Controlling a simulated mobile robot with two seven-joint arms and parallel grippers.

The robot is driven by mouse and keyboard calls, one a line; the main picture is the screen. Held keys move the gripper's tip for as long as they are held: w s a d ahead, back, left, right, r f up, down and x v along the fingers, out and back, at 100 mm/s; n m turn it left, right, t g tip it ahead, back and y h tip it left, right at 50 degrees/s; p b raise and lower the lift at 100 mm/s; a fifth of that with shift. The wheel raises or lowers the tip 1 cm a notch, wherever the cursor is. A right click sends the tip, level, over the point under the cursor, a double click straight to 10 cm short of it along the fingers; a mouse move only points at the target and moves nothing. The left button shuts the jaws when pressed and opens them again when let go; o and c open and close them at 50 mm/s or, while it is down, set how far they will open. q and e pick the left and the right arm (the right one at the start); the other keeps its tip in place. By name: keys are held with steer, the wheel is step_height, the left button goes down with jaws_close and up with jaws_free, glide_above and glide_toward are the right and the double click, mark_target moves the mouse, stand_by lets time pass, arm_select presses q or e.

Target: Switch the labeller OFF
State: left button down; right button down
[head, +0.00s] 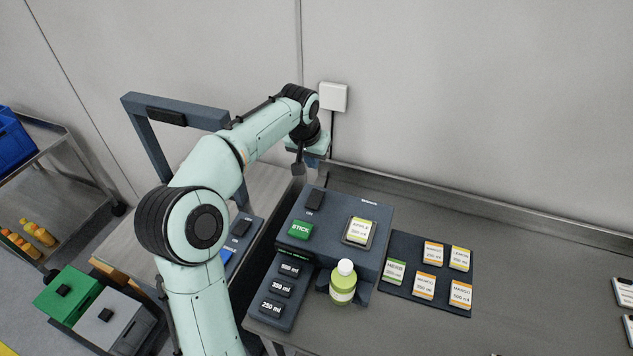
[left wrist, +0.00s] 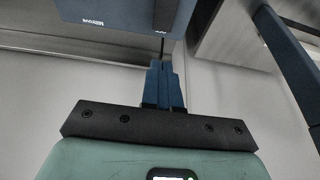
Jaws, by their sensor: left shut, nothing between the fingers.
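The labeller (head: 375,215) is a dark blue-grey box on the bench in the head view. Its black rocker switch (head: 315,199) is on top at the back left, with "ON" printed below it. A green STICK button (head: 300,230) lies in front of the switch. My left gripper (head: 298,168) is shut and empty, pointing down just behind the labeller's back left corner, apart from the switch.
Labels lie on a dark mat (head: 400,246) to the right. Volume buttons (head: 280,288) sit front left. Another switch (head: 241,226) marked ON is left, partly behind my arm. A frame (head: 150,140) stands behind my arm.

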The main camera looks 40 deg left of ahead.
arm_select(q)
glide_toward(318, 193)
steer(key=x, duration=0.5)
steer(key=shift+w+a+f, duration=0.1)
steer(key=shift+w+f, duration=0.05)
steer(key=shift+f, duration=0.6)
arm_select(e)
steer(key=shift+s+r, duration=0.1)
